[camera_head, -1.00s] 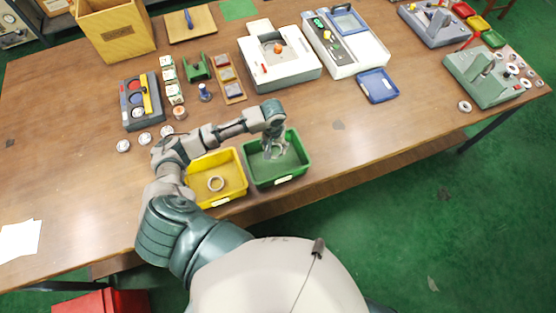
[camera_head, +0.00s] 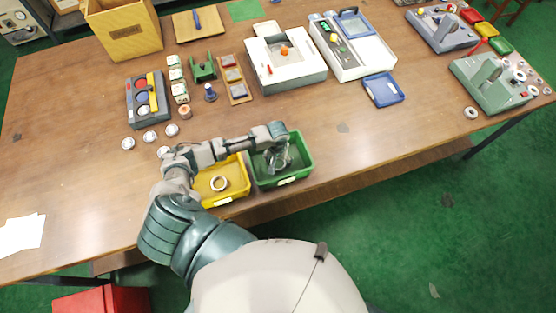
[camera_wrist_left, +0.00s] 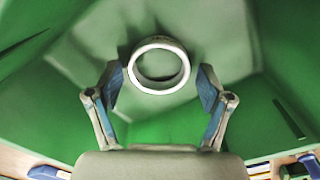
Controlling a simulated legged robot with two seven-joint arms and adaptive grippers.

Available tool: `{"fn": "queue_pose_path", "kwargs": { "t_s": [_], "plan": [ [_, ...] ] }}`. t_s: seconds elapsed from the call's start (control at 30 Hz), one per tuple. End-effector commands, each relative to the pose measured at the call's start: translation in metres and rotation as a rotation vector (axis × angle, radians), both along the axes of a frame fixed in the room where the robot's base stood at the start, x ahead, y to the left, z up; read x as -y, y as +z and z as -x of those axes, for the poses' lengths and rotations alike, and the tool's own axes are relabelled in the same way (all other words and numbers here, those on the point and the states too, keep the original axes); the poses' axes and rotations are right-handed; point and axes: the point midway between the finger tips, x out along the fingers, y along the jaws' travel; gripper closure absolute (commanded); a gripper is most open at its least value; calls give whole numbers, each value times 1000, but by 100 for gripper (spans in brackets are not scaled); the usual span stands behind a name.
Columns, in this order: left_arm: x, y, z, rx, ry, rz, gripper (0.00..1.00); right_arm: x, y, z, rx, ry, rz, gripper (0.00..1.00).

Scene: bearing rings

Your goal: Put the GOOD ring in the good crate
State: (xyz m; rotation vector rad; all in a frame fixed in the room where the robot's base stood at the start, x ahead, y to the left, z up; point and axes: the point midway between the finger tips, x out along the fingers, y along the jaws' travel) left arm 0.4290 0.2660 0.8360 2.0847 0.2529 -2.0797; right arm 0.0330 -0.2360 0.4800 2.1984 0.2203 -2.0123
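My left gripper (camera_head: 278,160) is inside the green crate (camera_head: 307,166) near the table's front edge. In the left wrist view the gripper (camera_wrist_left: 160,90) is open, its two blue-padded fingers apart. A pale metal ring (camera_wrist_left: 160,88) shows ahead of the fingers against the crate's green inside, with a gap on each side. I cannot tell whether it rests on the crate floor. This ring is not clear in the head view. Another ring (camera_head: 219,190) lies in the yellow crate (camera_head: 240,170) beside it. My right gripper is not in view.
Several rings (camera_head: 150,135) lie left of my arm. A dark sorting fixture (camera_head: 147,99), a white machine (camera_head: 285,65) and a blue tray (camera_head: 383,90) stand farther back. A green-grey machine (camera_head: 490,90) with loose rings is at right. The table's right front is clear.

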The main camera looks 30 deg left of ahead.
Motion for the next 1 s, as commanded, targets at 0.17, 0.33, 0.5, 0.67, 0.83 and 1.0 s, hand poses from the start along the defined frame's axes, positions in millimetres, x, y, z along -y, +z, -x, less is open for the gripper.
{"fn": "queue_pose_path", "kwargs": {
  "t_s": [0.17, 0.33, 0.5, 0.67, 0.83, 1.0],
  "plan": [
    [2, 1, 0, 1, -1, -1, 12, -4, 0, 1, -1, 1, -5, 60],
    [1, 2, 0, 1, -1, 0, 12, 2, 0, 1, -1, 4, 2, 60],
    [-1, 23, -1, 2, 0, 1, 12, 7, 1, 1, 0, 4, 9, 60],
    [0, 59, -1, 5, -1, 3, 12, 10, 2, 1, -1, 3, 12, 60],
    [-1, 95, -1, 3, -1, 1, 12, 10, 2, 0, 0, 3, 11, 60],
    [-1, 115, 0, 0, 0, 1, 12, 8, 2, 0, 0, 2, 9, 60]
  ]
}}
